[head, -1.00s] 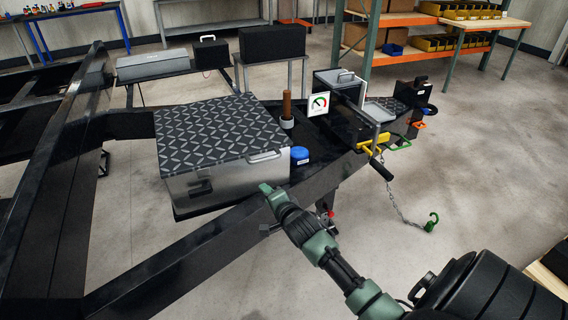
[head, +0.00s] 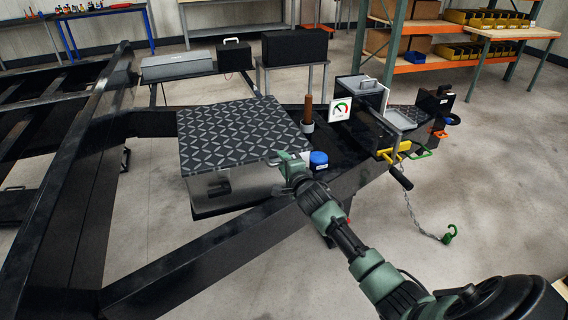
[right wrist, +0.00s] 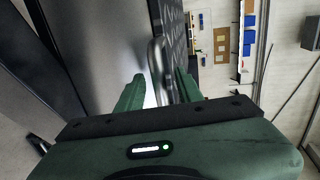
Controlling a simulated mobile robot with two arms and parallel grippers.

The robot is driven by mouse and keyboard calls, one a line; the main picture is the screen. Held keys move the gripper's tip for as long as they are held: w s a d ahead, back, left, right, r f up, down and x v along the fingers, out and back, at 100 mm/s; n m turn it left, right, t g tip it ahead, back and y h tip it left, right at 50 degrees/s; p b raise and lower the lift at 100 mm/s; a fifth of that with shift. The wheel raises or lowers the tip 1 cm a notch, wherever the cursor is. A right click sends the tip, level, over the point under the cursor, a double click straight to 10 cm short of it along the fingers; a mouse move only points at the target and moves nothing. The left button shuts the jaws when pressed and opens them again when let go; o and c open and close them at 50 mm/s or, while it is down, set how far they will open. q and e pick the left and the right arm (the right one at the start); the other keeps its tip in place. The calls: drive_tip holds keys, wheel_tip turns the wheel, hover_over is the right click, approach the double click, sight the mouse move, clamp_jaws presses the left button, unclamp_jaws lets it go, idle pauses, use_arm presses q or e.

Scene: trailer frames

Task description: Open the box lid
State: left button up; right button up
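The box (head: 232,186) is a silver metal case with a black diamond-pattern lid (head: 240,130), which is closed. It sits on the black trailer frame. My right gripper (head: 285,157) is at the lid's front right corner and hides much of the lid handle there. In the right wrist view, the metal handle (right wrist: 157,62) reaches between my two green fingers (right wrist: 160,88). The fingers are apart, one on each side of the handle, with a gap visible. My left gripper is not in view.
A blue cap (head: 319,160) stands just right of my right gripper. Behind it are a brown-handled post (head: 308,108) and a gauge sign (head: 340,110). A yellow-handled coupler (head: 391,154) and hanging chain are further right. The floor in front is clear.

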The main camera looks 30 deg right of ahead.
clamp_jaws()
idle(1.4)
